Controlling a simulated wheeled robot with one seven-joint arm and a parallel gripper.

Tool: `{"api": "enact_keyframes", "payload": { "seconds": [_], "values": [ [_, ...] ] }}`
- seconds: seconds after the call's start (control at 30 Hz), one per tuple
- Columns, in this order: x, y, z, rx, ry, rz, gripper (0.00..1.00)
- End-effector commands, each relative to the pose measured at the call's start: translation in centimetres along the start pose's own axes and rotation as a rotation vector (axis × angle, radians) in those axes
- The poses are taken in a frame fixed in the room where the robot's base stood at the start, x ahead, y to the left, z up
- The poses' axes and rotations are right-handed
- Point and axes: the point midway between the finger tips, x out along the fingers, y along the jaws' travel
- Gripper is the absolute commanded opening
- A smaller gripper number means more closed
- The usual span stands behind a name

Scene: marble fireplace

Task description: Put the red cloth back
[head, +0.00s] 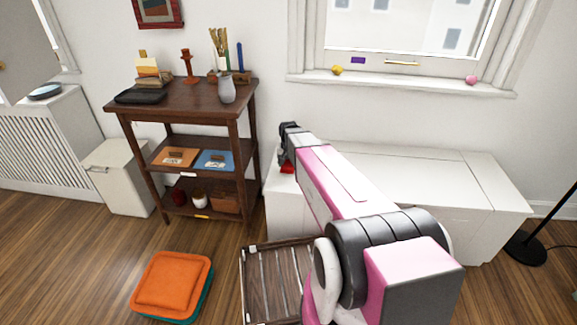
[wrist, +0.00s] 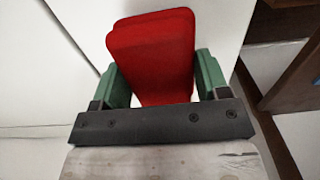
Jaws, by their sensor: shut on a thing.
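The red cloth (wrist: 154,55) is a folded, block-like bundle between the two green fingers of my gripper (wrist: 155,75) in the wrist view. My gripper is shut on it. In the head view only a small red part of the cloth (head: 287,168) shows beneath my wrist, near the left end of the white bench (head: 455,175). My arm hides most of the gripper there. White surface lies behind the cloth in the wrist view; I cannot tell whether the cloth touches it.
A dark wooden shelf (head: 185,95) stands left of the bench, with a vase, candlesticks and a black tray on top. On its middle board lie an orange mat (head: 175,157) and a blue mat (head: 215,160). An orange cushion (head: 172,283) and slatted crate (head: 276,275) are on the floor.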

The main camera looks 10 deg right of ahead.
Motion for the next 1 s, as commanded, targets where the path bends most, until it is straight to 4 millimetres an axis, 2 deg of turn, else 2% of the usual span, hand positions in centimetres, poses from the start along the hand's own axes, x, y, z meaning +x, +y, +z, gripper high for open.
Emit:
{"api": "enact_keyframes", "payload": {
  "seconds": [0.1, 0.47, 0.5, 0.57, 0.87, 1.0],
  "values": [
    [1.1, 0.0, -0.1, 0.0, 0.0, 0.0, 0.46],
    [1.4, 0.0, 0.0, 0.0, 0.0, 0.0, 0.46],
    [1.4, 0.0, 0.0, 0.0, 0.001, 0.0, 0.78],
    [1.4, 0.0, 0.0, 0.0, 0.001, 0.0, 0.94],
    [1.3, 0.0, 0.0, 0.0, 0.001, 0.0, 0.94],
    [0.3, 0.0, 0.0, 0.0, 0.001, 0.0, 0.94]
  ]
}}
